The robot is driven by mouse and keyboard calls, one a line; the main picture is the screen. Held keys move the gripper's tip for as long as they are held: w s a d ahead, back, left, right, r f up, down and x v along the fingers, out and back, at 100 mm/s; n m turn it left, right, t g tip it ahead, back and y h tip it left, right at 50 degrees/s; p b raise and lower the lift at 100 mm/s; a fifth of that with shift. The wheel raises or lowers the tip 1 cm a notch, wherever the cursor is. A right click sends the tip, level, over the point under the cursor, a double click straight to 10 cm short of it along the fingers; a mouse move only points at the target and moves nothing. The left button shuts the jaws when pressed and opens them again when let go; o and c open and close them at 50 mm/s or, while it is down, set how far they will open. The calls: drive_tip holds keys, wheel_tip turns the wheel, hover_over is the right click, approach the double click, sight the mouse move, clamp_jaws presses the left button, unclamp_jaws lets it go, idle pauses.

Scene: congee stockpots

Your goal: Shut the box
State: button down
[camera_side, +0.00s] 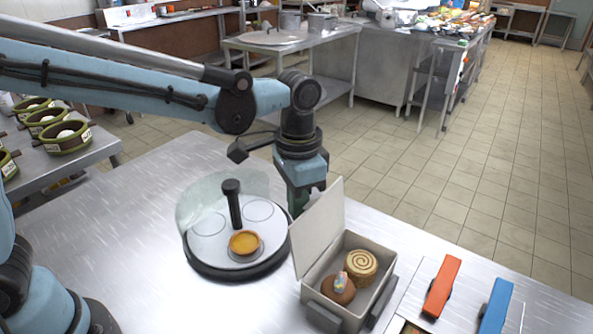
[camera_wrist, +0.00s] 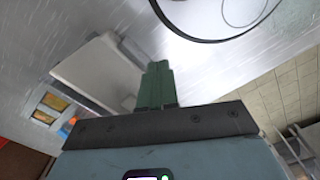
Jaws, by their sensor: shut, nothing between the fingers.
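The grey box (camera_side: 375,305) stands on the metal table with its lid (camera_side: 318,228) raised nearly upright on the left side. Inside the box are a swirl-topped roll (camera_side: 361,266) and a brown round pastry (camera_side: 338,289) with a coloured topping. My gripper (camera_side: 295,207) points down behind the lid, on the side away from the box's opening. Its green fingers (camera_wrist: 156,80) are shut and hold nothing. In the wrist view the pale lid (camera_wrist: 95,70) is just left of the fingers; I cannot tell whether they touch.
A round stand (camera_side: 214,245) with a black post, a clear curved cover and a tart (camera_side: 244,242) is close left of the box. To the right lie an orange-topped block (camera_side: 442,287) and a blue-topped block (camera_side: 496,306). The table behind the box is clear.

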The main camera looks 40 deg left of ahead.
sight(318, 199)
drive_tip(key=shift+d, duration=1.95)
drive_tip(key=shift+r, duration=3.5)
drive_tip(key=shift+a, duration=0.15)
drive_tip(key=s+a+f+n+t, duration=0.1)
drive_tip(key=s+a+n+t, duration=0.1)
drive_tip(key=a, duration=0.4)
drive_tip(key=s+a+f+n+t, duration=0.2)
drive_tip(key=s+a, duration=0.1)
drive_tip(key=a, duration=0.4)
drive_tip(key=s+a+f+n+t, duration=0.1)
drive_tip(key=s+a+n+t, duration=0.1)
drive_tip(key=a, duration=0.4)
drive_tip(key=shift+s+a+f+t, duration=0.2)
drive_tip(key=shift+s+t, duration=0.1)
drive_tip(key=shift+s, duration=0.1)
drive_tip(key=shift+s+a+f+t, duration=0.2)
drive_tip(key=shift+s+t, duration=0.1)
drive_tip(key=shift+s, duration=0.1)
